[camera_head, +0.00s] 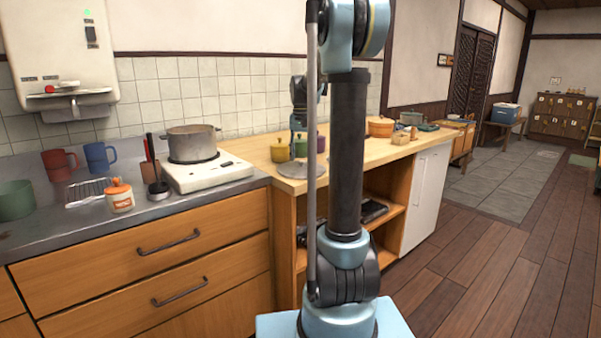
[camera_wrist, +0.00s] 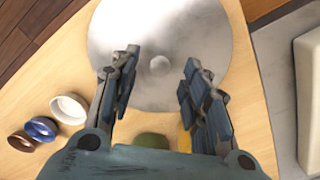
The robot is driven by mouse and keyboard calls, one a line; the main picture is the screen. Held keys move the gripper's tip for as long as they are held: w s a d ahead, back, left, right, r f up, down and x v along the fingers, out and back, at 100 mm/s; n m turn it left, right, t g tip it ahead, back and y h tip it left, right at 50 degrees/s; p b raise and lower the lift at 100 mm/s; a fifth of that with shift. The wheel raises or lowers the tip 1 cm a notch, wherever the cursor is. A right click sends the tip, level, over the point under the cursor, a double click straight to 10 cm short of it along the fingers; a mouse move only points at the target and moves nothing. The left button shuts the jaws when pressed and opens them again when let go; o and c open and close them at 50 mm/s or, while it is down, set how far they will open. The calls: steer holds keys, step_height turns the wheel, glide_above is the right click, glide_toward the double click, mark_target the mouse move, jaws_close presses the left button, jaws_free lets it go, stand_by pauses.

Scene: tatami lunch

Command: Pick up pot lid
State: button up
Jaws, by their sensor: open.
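The pot lid (camera_wrist: 112,30) is a grey metal disc with a small round knob, lying flat on the wooden counter. In the head view the lid (camera_head: 292,170) lies near the counter's front corner, partly hidden by my arm. My gripper (camera_wrist: 160,61) is open and empty above the lid, with its two fingers on either side of the knob in the wrist view. The exact height gap cannot be told. In the head view my arm hides most of the gripper.
A grey pot (camera_head: 192,143) stands on a white stove (camera_head: 207,173) to the left. A yellow pot (camera_head: 279,151) stands close behind the lid. White, blue and brown round items (camera_wrist: 68,108) lie beside the gripper. An orange pot (camera_head: 380,127) is farther along the counter.

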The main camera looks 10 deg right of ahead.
steer(key=shift+f, duration=1)
jaws_close()
steer(key=shift+r, duration=0.1)
